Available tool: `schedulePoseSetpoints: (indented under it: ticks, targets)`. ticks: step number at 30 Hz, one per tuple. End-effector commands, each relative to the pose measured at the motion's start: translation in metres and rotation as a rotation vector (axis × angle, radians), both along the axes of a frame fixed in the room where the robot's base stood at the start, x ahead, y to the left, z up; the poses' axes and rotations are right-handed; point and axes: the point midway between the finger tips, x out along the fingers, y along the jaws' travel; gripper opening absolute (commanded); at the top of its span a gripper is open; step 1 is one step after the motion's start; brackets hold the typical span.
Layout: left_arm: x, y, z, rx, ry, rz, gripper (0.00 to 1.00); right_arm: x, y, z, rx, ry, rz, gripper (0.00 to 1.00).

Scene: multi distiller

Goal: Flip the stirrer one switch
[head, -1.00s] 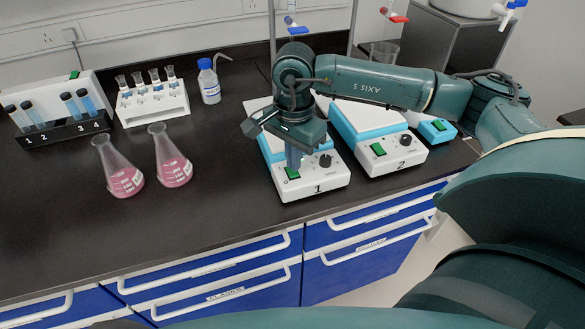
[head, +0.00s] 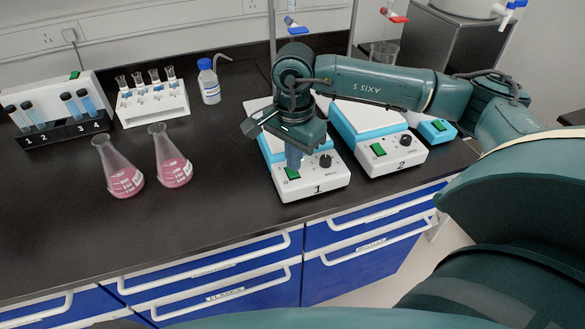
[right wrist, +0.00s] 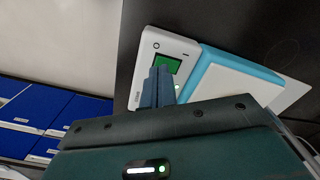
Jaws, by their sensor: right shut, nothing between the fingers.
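Stirrer one (head: 319,183) is a white and light-blue unit marked "1" on the black bench. Its green switch (head: 292,173) sits on the front panel, left of a black knob (head: 325,161). My right gripper (head: 293,163) is shut and empty, pointing down at the switch from above. In the right wrist view the shut fingertips (right wrist: 160,72) overlap the lower left part of the green switch (right wrist: 168,62). I cannot tell whether they touch it. My left gripper is not in view.
Stirrer two (head: 392,160) stands just right of stirrer one, with its own green switch and knob. Two flasks with pink liquid (head: 173,168) stand to the left. A tube rack (head: 152,107) and a wash bottle (head: 209,84) stand behind. The front left bench is clear.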

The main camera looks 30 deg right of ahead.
Motion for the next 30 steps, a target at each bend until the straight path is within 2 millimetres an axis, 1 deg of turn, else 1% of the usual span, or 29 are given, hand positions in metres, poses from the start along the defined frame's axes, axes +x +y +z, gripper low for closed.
schedulePoseSetpoints:
  ticks: [13, 30]
  targets:
    - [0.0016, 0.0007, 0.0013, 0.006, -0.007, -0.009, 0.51, 0.0, -0.0001, -0.0004, 0.0, 0.0, 0.0, 0.0]
    - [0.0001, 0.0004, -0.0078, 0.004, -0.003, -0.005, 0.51, 0.0, 0.0, -0.0088, 0.0, 0.0, 0.0, 0.0]
